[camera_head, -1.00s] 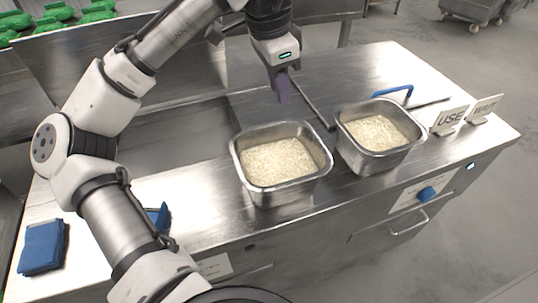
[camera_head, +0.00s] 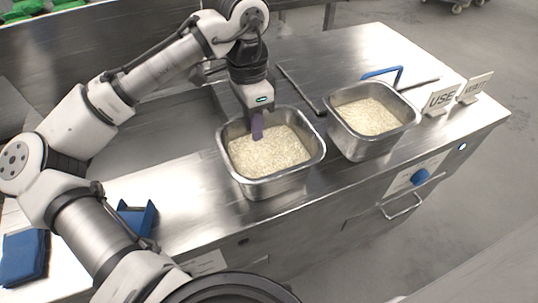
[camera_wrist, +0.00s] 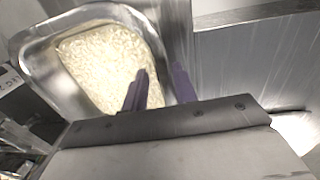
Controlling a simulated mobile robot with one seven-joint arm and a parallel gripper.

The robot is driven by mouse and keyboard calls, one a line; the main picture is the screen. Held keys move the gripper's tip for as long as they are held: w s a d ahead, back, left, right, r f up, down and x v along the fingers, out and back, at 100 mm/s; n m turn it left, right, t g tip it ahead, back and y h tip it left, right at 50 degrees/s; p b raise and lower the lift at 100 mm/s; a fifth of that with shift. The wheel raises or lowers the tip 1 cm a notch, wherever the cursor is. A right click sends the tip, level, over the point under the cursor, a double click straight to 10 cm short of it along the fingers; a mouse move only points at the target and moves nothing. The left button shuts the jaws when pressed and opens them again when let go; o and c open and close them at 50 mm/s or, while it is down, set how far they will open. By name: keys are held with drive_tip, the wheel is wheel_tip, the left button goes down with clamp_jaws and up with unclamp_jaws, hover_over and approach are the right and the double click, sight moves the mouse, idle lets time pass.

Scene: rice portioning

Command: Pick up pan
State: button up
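Two metal pans with rice stand on the steel counter. The left pan (camera_head: 283,187) is below my gripper, and the right pan (camera_head: 375,148) stands beside it. My gripper (camera_head: 257,127) points down at the back rim of the left pan, its purple fingers overlapping the rim in the head view. In the wrist view, a pan (camera_wrist: 38,48) fills the upper left. My gripper (camera_wrist: 160,82) shows a gap between its fingers there, one over the rice and one outside the rim. I cannot tell whether either finger touches the pan wall.
Signs reading USE (camera_head: 440,98) and WAIT (camera_head: 475,87) stand at the counter's right end. A blue handle (camera_head: 383,73) is behind the right pan. Blue objects (camera_head: 25,257) lie at the counter's left. The counter (camera_head: 335,55) has bare room at the back.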

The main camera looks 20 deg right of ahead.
sight(256, 151)
wheel_tip(256, 151, down, 4)
drive_tip(key=shift+s+r, duration=0.1)
drive_tip(key=shift+r, duration=0.15)
clamp_jaws()
drive_tip(key=shift+r, duration=0.1)
idle(1.2)
